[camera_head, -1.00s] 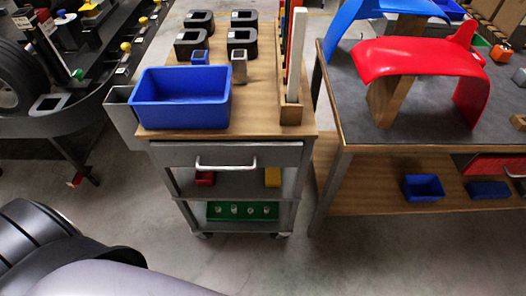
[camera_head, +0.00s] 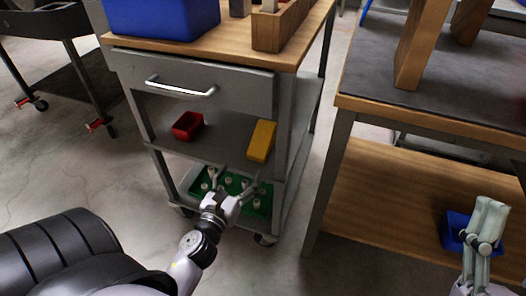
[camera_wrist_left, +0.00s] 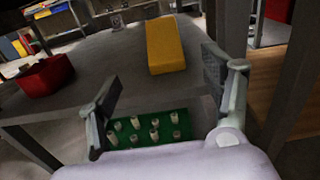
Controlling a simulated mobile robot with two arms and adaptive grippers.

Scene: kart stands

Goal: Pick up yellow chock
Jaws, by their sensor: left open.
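The yellow chock (camera_head: 261,141) is a wedge-like block on the cart's middle shelf (camera_head: 225,135), near its right front. In the left wrist view the chock (camera_wrist_left: 165,46) lies ahead, between my spread fingers but beyond their tips. My left gripper (camera_head: 238,182) is open and empty. It is in front of the cart, below the chock in the head view and apart from it. My right gripper (camera_head: 484,225) is at the lower right, in front of the workbench. Whether its fingers are apart is unclear.
A red bin (camera_head: 187,125) sits left of the chock on the same shelf. A green tray (camera_head: 228,183) with pegs is on the shelf below. The drawer (camera_head: 190,82) is above the chock. A workbench (camera_head: 410,185) with a blue bin (camera_head: 458,230) stands right.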

